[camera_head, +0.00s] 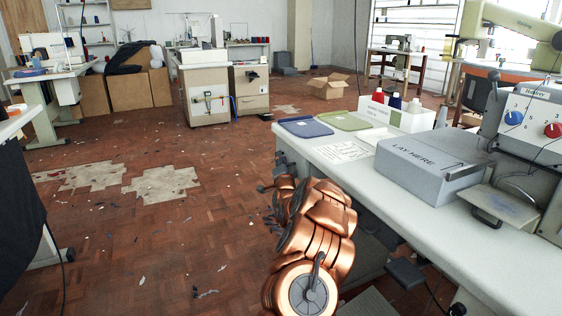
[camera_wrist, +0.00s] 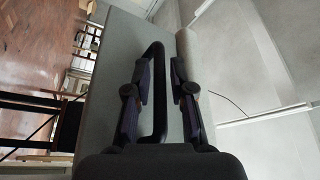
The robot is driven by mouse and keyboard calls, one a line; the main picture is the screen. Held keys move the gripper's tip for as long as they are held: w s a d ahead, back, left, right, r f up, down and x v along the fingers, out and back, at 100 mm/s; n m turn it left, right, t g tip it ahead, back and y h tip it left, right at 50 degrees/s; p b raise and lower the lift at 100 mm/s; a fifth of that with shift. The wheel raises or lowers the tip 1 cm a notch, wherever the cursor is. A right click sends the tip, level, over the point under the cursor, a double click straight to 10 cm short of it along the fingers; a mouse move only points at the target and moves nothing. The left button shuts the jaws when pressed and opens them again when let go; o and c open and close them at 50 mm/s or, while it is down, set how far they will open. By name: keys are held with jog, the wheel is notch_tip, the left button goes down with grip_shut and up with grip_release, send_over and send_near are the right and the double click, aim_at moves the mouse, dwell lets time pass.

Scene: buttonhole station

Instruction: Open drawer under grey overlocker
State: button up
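A grey drawer front (camera_wrist: 117,45) fills the middle of the wrist view. It carries a long black bar handle (camera_wrist: 158,50), which appears upright in this view. My gripper (camera_wrist: 161,78) is open, with one finger on each side of the handle bar. A gap shows between the bar and the right finger; whether the left finger touches it I cannot tell. Any opening of the drawer is not clear here. In the head view my copper-coloured arm reaches down beside the near table, and the gripper and handle are hidden. I cannot tell which machine is the grey overlocker.
The white table (camera_head: 445,235) on the right carries a grey "LAY HERE" box (camera_head: 425,180), a blue tray (camera_head: 305,128), a green tray (camera_head: 343,121) and a control box with knobs (camera_head: 530,115). A cardboard box (camera_head: 327,88) lies farther back.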

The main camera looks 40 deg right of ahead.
grip_shut()
dwell(0.4)
jog(key=shift+a, duration=0.1)
